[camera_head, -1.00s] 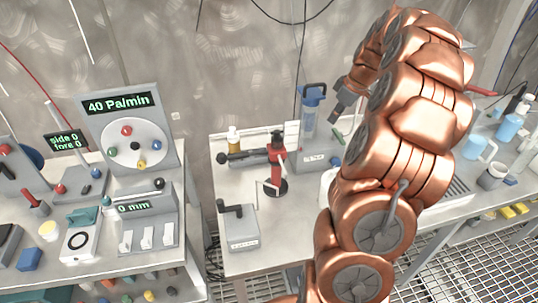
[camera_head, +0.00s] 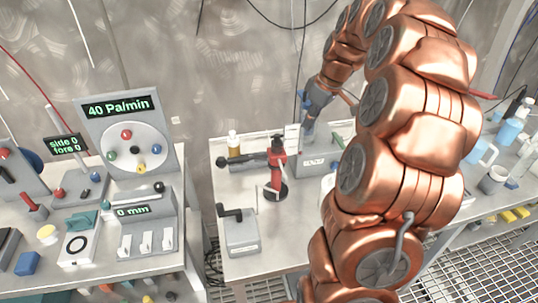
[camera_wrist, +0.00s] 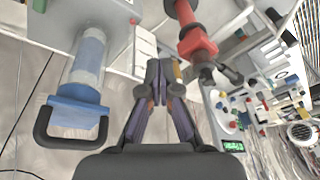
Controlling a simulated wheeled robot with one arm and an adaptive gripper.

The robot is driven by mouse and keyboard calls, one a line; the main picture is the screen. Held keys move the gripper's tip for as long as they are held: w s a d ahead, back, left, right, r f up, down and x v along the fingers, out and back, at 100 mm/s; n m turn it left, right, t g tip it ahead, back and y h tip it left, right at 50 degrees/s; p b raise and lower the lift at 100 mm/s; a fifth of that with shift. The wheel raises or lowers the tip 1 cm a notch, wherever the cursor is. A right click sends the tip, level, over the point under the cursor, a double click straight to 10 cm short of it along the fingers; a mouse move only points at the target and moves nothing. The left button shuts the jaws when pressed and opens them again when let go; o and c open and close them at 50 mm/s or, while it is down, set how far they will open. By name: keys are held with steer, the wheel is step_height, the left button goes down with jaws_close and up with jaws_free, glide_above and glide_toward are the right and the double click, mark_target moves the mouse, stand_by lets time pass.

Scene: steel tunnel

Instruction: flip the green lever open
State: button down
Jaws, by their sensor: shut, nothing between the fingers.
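A teal-green piece (camera_head: 82,222) sits on the left table, beside a white unit with a black ring. It is small in the head view, and I cannot tell whether it is the green lever or how it is set. No other clear green lever shows. My gripper (camera_head: 308,126) is over the back of the middle table, pointing down, far to the right of the teal piece. In the wrist view my gripper (camera_wrist: 160,66) has its fingers together and empty, between a blue-topped clear cylinder and a red tool.
The clear cylinder (camera_wrist: 84,70) with a black handle is close on the wrist view's left. The red tool (camera_head: 276,165) stands on the middle table, with a grey box with a black handle (camera_head: 240,230) in front. A dial panel (camera_head: 130,140) stands on the left table.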

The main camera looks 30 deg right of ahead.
steer(key=s+a+m+g, duration=0.1)
steer(key=s+a, duration=0.2)
steer(key=a, duration=0.6)
steer(key=s+a+g, duration=0.1)
steer(key=s+a, duration=0.3)
steer(key=a, duration=0.4)
steer(key=s+a+f+m+g, duration=0.1)
steer(key=s+a, duration=0.2)
steer(key=s, duration=0.3)
steer(key=s+a+f+m+h, duration=0.1)
steer(key=s+a+f, duration=0.1)
steer(key=s+a, duration=0.2)
steer(key=s+a+f+m+g+h, duration=0.1)
steer(key=s+a+f, duration=0.1)
steer(key=s, duration=0.8)
steer(key=shift+s+a+g, duration=0.25)
steer(key=shift+a+g, duration=0.05)
steer(key=shift+a, duration=0.45)
